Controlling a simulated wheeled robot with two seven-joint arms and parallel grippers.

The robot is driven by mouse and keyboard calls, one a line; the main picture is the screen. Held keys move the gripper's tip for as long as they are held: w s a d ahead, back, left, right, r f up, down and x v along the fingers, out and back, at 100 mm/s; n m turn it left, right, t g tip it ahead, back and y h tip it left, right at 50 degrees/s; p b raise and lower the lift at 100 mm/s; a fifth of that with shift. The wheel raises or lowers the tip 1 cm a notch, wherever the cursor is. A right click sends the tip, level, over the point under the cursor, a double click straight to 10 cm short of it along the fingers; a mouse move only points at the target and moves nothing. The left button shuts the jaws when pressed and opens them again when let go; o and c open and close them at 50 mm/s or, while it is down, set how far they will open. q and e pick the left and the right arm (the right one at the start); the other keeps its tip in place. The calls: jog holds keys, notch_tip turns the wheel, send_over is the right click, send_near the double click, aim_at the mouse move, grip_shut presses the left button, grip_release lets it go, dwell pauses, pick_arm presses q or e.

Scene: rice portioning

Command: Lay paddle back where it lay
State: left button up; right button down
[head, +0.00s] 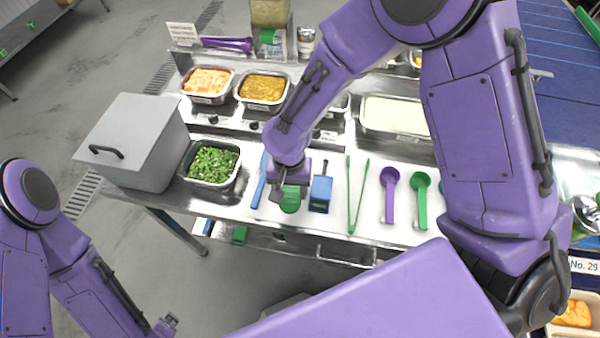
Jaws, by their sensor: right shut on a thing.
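A green paddle (290,199) shows its rounded part just below and beside my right gripper (279,196). My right gripper is shut on the paddle over the front part of the steel counter (334,210). The gripper and wrist hide the rest of the paddle, and I cannot tell whether it touches the counter. My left gripper (168,323) is low at the left, away from the counter, and too small and partly cut off to tell its jaws.
Green tongs (357,196), a purple scoop (389,190) and a green scoop (421,196) lie further right. A grey lidded box (135,145) and greens tray (213,163) stand left.

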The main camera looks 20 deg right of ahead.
notch_tip(320, 180, down, 6)
jog(key=shift+w+f, duration=0.1)
jog(key=shift+f+b, duration=0.35)
jog(key=shift+a+f, duration=0.1)
jog(key=shift+f, duration=0.05)
jog(key=shift+c, duration=1.2)
grip_release()
jog(key=r, duration=0.3)
jog(key=r+b, duration=0.1)
jog(key=r, duration=0.6)
jog(key=shift+w+d+r, duration=0.2)
jog(key=shift+w+r, duration=0.05)
jog(key=shift+r, duration=0.1)
